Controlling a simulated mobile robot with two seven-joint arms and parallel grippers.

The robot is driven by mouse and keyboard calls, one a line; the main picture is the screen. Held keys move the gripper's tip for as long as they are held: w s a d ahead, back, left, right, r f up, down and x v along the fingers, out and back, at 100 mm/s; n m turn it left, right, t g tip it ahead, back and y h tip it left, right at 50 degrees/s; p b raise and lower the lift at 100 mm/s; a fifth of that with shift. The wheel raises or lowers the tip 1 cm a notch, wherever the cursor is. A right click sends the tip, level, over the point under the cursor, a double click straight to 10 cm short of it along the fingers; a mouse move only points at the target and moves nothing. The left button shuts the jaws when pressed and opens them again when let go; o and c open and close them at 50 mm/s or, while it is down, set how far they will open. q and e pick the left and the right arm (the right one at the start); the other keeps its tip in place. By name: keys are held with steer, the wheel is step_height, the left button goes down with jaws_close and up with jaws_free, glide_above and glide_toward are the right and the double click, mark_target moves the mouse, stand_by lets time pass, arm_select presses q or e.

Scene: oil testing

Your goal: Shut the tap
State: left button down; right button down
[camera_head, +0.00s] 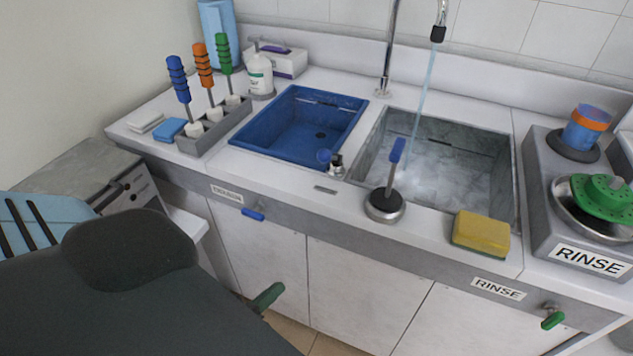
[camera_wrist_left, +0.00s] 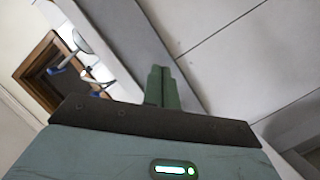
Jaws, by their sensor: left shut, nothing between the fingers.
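The tap (camera_head: 438,34) is a curved chrome spout with a black tip, at the back of the counter. A thin stream of water (camera_head: 426,80) runs from it into the grey right-hand sink (camera_head: 509,170). A lever with a blue grip (camera_head: 397,151) stands upright on a round base (camera_head: 385,207) at the sink's front edge. My left gripper (camera_head: 268,297) is shut and empty, in front of the cabinet doors, below and left of the lever. Its green fingers also show in the left wrist view (camera_wrist_left: 162,88). My right gripper is not visible.
A blue sink (camera_head: 262,150) is on the left, beside a rack (camera_head: 214,127) of coloured-handled tools. A yellow sponge (camera_head: 480,234) lies at the front edge. A blue handle (camera_head: 253,214) and a green handle (camera_head: 552,320) project from the front panel.

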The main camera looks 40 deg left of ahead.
arm_select(q)
steer(key=w+a+r+n+t+b, duration=0.2)
steer(key=r+n+t, duration=0.2)
steer(key=r, duration=0.2)
steer(key=w+a+r+n+t+y+b, duration=0.1)
steer(key=w+a+r+n+t+b, duration=0.1)
steer(key=r+n, duration=0.3)
step_height(320, 180, up, 2)
steer(key=shift+a+r+t+b, duration=0.15)
steer(key=shift+a+t+b, duration=0.35)
steer(key=shift+a+t, duration=0.4)
steer(key=d+p+x, duration=0.2)
steer(key=x, duration=1)
steer(key=shift+w+d+p, duration=0.35)
steer(key=shift+w+p, duration=0.05)
steer(key=shift+r, duration=0.1)
